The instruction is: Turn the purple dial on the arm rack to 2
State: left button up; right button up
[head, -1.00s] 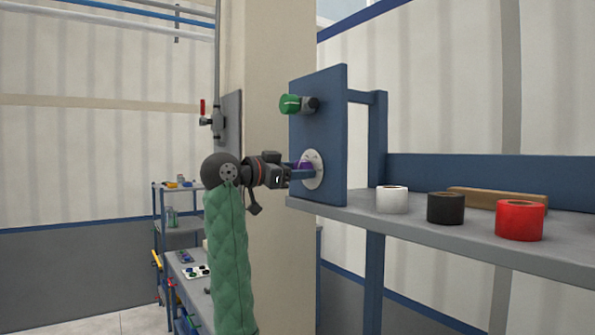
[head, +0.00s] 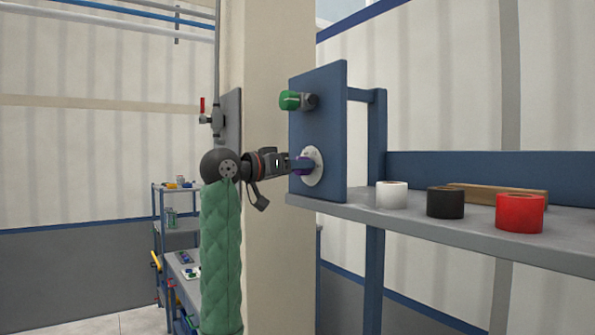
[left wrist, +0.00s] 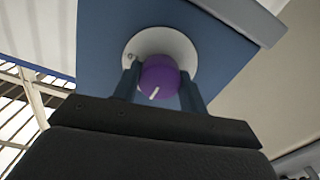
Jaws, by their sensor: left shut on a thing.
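The purple dial (head: 302,166) sits on a round white plate (head: 316,167) on the blue panel (head: 330,118) of the rack. My left gripper (head: 298,163) reaches it from the left and is shut on the dial. In the left wrist view, the purple dial (left wrist: 159,78) lies between the two dark fingers of the gripper (left wrist: 158,85). Its white pointer line slants toward the lower left of that picture. The numbers on the white plate (left wrist: 172,42) are too small or hidden to read. My right gripper is not in view.
A green knob (head: 290,100) sits on the panel above the dial. A grey shelf (head: 420,222) to the right holds white (head: 391,195), black (head: 445,203) and red (head: 519,212) rolls and a wooden piece (head: 497,194). A beige pillar (head: 270,250) stands behind my left arm.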

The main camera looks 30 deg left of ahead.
pick_arm(q)
jog(key=shift+r+n, duration=0.1)
jog(key=shift+n, duration=3.1)
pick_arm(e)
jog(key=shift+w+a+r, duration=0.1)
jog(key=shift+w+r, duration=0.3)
pick_arm(q)
jog(key=o, duration=1)
jog(key=shift+a, duration=0.1)
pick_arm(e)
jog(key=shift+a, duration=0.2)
